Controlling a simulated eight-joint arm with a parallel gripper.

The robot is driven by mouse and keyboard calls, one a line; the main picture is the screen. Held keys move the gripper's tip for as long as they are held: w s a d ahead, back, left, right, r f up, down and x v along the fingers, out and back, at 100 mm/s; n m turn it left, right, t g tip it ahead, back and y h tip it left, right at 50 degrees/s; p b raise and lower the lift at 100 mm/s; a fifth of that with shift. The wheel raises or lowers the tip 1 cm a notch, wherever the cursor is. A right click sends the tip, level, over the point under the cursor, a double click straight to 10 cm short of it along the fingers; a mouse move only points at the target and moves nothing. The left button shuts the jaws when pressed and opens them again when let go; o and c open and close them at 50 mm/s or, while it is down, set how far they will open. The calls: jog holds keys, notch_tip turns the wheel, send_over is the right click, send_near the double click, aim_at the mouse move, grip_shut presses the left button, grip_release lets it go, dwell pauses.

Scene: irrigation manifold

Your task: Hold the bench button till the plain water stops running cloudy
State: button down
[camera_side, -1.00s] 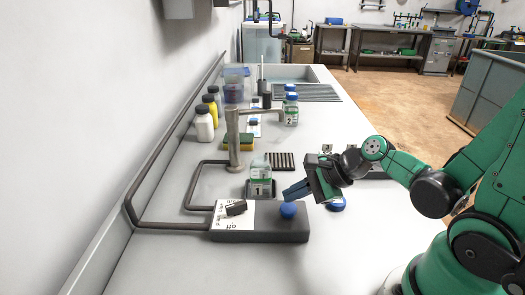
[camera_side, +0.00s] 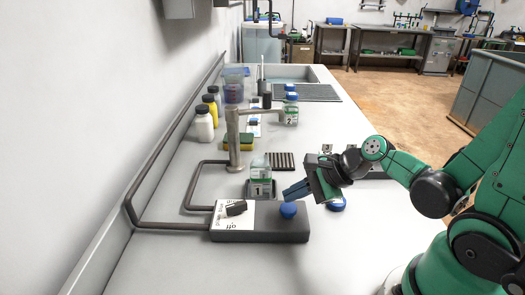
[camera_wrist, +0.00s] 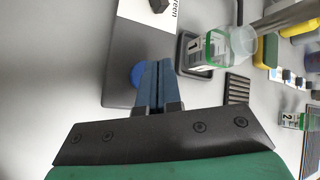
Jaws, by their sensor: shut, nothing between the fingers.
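The blue round button (camera_side: 288,210) stands on the right end of the dark control box (camera_side: 262,236); it also shows in the wrist view (camera_wrist: 137,76). My gripper (camera_side: 286,193) is shut and empty. Its blue fingertips (camera_wrist: 157,66) are just above and beside the button; I cannot tell whether they touch it. Bottle 1 (camera_side: 260,176), clear with a green-and-white label, stands upright in a small dark tray (camera_side: 247,192) behind the box. The metal tap (camera_side: 234,140) rises behind it. No water stream can be made out, so its cloudiness cannot be told.
A dark knob (camera_side: 236,208) sits on the box's white label. Bottle 2 (camera_side: 291,112), a green-and-yellow sponge (camera_side: 238,141) and a ridged dark rack (camera_side: 280,161) lie further back. The front bench is clear.

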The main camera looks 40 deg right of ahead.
aim_at(294, 210)
jog(key=shift+r, duration=0.15)
jog(key=shift+r, duration=2.35)
jog(key=n, duration=0.4)
jog(key=shift+s+a+g+h, duration=0.1)
jog(key=shift+a+g+h, duration=0.05)
jog(key=shift+g+h, duration=0.2)
jog(key=n, duration=0.3)
jog(key=shift+s+h, duration=0.1)
jog(key=shift+h, duration=0.25)
jog(key=n, duration=0.4)
jog(key=shift+s+r+n+h, duration=0.1)
jog(key=shift+r+n+h, duration=0.05)
jog(key=shift+n+h, duration=0.2)
jog(key=n, duration=0.3)
jog(key=r+n+h, duration=0.1)
jog(key=n, duration=0.2)
jog(key=n+h, duration=0.1)
jog(key=n, duration=0.3)
jog(key=shift+s+r, duration=0.1)
jog(key=shift+r, duration=0.2)
